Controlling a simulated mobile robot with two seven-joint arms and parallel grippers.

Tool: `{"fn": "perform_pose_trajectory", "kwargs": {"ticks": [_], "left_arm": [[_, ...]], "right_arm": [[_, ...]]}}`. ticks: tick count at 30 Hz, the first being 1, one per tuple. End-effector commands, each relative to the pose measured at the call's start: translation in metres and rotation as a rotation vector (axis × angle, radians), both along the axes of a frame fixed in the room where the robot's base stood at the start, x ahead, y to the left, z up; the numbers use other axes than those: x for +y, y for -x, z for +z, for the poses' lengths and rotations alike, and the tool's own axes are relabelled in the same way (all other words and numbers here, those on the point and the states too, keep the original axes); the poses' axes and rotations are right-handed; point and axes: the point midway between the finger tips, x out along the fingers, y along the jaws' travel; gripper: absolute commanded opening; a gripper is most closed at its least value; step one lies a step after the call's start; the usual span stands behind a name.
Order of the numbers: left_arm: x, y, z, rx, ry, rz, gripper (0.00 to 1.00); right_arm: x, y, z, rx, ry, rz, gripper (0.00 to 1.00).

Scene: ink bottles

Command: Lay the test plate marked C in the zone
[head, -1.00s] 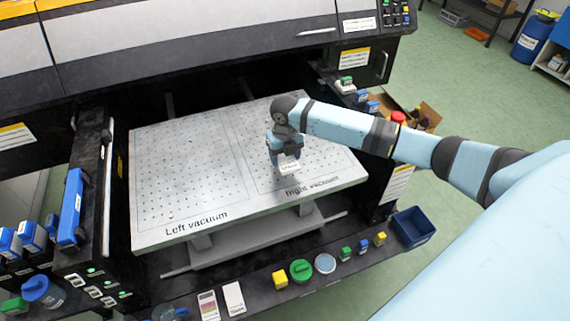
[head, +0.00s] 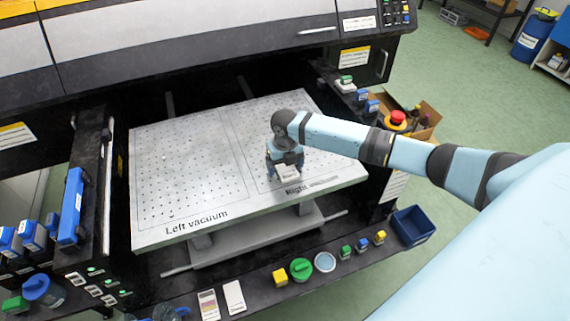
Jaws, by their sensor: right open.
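A small white plate (head: 288,174) is at the right vacuum zone of the perforated table (head: 180,150), near its front edge by the "Right vacuum" lettering. Its marking is too small to read. My right gripper (head: 286,168) is open, with its fingers on either side of the plate. The gripper partly hides the plate, and I cannot tell whether the plate lies flat on the table. My left gripper is not in view.
The left vacuum zone is clear. The front ledge holds a white card (head: 234,298), a patterned card (head: 208,305), a yellow block (head: 280,278), a green-lidded jar (head: 301,269) and a round dish (head: 325,262). A blue bin (head: 412,226) hangs at the right.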

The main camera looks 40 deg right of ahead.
Motion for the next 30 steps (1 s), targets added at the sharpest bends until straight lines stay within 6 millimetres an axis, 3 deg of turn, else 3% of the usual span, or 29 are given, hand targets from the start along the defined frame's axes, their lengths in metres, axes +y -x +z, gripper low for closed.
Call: {"fn": "perform_pose_trajectory", "kwargs": {"ticks": [8,21,30], "left_arm": [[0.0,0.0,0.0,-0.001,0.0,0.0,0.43],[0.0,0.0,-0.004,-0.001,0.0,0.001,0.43],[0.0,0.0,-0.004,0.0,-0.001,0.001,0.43]], "right_arm": [[0.0,-0.001,0.018,-0.003,0.0,0.002,0.86],[0.0,-0.001,0.106,-0.003,0.0,0.0,0.86],[0.0,0.0,0.124,0.001,-0.001,-0.001,0.86]]}}
